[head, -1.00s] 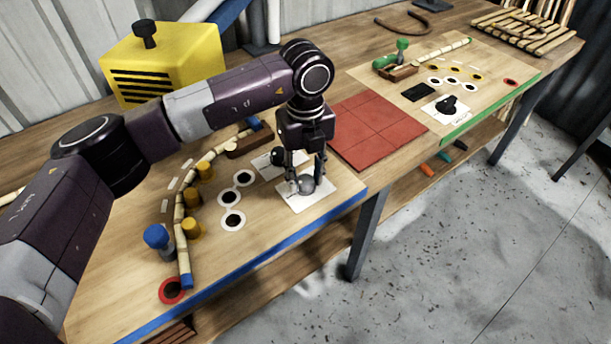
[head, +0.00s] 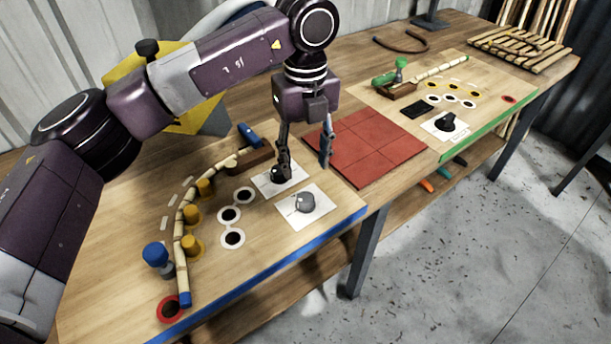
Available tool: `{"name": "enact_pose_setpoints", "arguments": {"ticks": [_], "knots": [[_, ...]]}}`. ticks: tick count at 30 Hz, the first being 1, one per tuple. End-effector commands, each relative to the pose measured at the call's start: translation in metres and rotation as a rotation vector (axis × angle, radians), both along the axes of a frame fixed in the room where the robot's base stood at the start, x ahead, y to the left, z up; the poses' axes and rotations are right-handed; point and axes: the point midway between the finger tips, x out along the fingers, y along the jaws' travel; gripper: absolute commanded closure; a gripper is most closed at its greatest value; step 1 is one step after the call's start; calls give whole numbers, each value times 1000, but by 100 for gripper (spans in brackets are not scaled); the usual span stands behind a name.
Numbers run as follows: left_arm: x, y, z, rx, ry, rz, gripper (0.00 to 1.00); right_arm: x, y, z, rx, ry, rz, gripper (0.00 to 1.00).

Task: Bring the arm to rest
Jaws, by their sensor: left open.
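My left gripper (head: 304,166) is open and empty, pointing down above the bench near the blue-edged board (head: 285,255). Its fingers are spread, with one in front of a dark knob (head: 277,176) on a white card. A grey knob (head: 305,203) on another white card (head: 311,215) sits just nearer than the gripper, apart from it. A rattan cane (head: 181,240) lies curved along yellow pegs (head: 192,214) on the board, its near end at a red ring (head: 170,309). My right gripper is not in view.
A blue-topped peg (head: 157,255) stands left of the cane. Red tiles (head: 365,147) lie right of the gripper. Beyond is a green-edged board (head: 480,122) with a green clamp (head: 392,76) and a straighter cane (head: 440,72). A yellow box (head: 197,118) stands behind my arm. The floor at right is clear.

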Motion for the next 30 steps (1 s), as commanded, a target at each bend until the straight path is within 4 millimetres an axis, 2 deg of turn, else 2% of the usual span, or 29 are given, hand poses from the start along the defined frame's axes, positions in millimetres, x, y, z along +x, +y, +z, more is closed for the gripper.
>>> {"name": "enact_pose_setpoints", "arguments": {"ticks": [6,20,23,30], "knots": [[0,0,15,0,1,1,55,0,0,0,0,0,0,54],[0,0,16,0,1,1,55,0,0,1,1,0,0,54],[0,0,26,0,1,0,55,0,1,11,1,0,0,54],[0,0,70,0,1,1,55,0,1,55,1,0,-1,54]]}}
